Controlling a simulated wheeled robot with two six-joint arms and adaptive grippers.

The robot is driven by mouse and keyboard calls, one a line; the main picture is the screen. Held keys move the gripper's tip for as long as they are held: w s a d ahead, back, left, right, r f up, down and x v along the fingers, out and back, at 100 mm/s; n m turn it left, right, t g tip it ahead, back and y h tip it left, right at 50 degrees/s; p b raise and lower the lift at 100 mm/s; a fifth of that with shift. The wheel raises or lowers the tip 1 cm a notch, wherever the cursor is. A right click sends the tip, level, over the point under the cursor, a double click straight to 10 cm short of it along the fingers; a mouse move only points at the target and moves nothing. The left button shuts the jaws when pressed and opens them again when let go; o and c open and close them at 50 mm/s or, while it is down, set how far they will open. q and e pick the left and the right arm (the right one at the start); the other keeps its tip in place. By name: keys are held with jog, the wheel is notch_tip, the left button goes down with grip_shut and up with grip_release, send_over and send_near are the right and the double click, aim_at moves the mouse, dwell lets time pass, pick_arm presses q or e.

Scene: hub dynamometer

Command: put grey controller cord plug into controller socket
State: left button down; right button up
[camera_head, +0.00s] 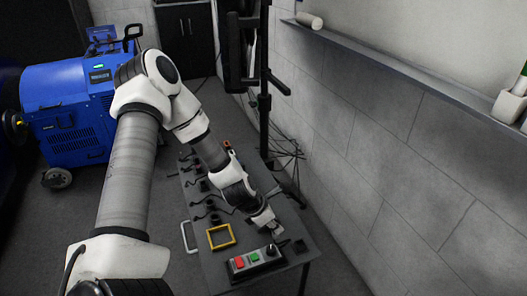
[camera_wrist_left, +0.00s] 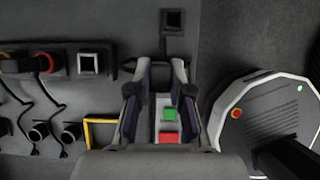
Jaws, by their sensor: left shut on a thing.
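The controller box (camera_head: 240,274), with red and green buttons, lies near the table's close end; its buttons also show in the wrist view (camera_wrist_left: 169,115). My left gripper (camera_head: 267,223) is just beyond the box, pointing down at the table. In the wrist view the left gripper's fingers (camera_wrist_left: 162,74) are a small gap apart, closed on the grey cord plug, which is mostly hidden between them. My right gripper is not in view.
A yellow frame (camera_head: 221,237) and a white handle (camera_head: 188,236) lie left of the box. A black strip with a red ring and a square socket (camera_wrist_left: 88,63), plus several cords, shows in the wrist view. A black stand (camera_head: 264,120) and the wall border the table.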

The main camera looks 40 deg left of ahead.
pick_arm(q)
jog(key=w+a+p, duration=0.2)
jog(key=w+a, duration=0.2)
jog(key=a, duration=0.6)
jog(key=shift+w+a, duration=0.15)
dwell(0.5)
jog(key=shift+w, duration=0.1)
jog(key=shift+w+f+b, duration=0.1)
jog(key=shift+f+b, duration=0.25)
jog(key=shift+f, duration=0.1)
dwell(0.4)
jog(key=shift+f, duration=0.1)
dwell(0.4)
jog(key=shift+f+b, duration=1.45)
jog(key=shift+b, duration=0.05)
jog(key=c, duration=1)
grip_release()
jog(key=shift+r, duration=0.1)
